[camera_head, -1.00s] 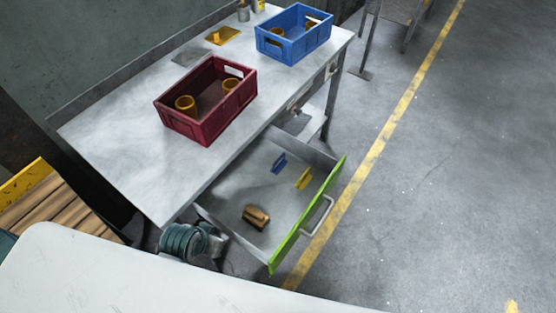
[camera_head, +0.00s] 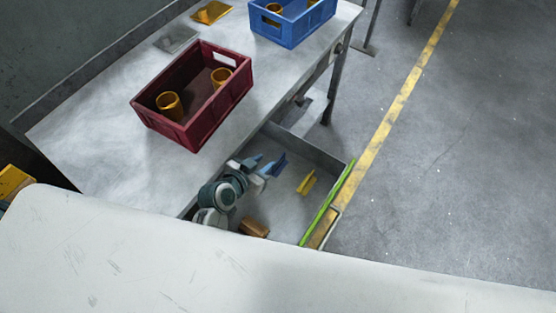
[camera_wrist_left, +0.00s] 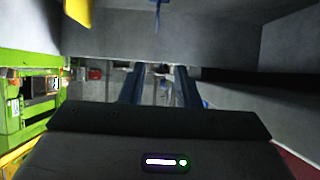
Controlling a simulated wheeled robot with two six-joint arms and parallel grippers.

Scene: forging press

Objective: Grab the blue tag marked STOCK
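The blue tag (camera_head: 280,161) is in the open drawer, partly confused with my similarly coloured fingers in the head view. Its lettering is not readable. In the left wrist view a thin blue piece, apparently this tag (camera_wrist_left: 157,10), shows at the top edge, beyond the fingers. My left gripper (camera_head: 266,164) is low over the drawer's left side, close beside the blue tag. In the wrist view its two fingers (camera_wrist_left: 159,88) are apart with nothing between them. I cannot tell whether a finger touches the tag. My right gripper is not in view.
A yellow tag (camera_head: 307,182) and a brown brush-like block (camera_head: 254,228) lie in the drawer (camera_head: 285,207). The drawer has a green front (camera_head: 327,203). A red crate (camera_head: 193,130) and a blue crate (camera_head: 291,32) stand on the workbench (camera_head: 95,130). Floor to the right is clear.

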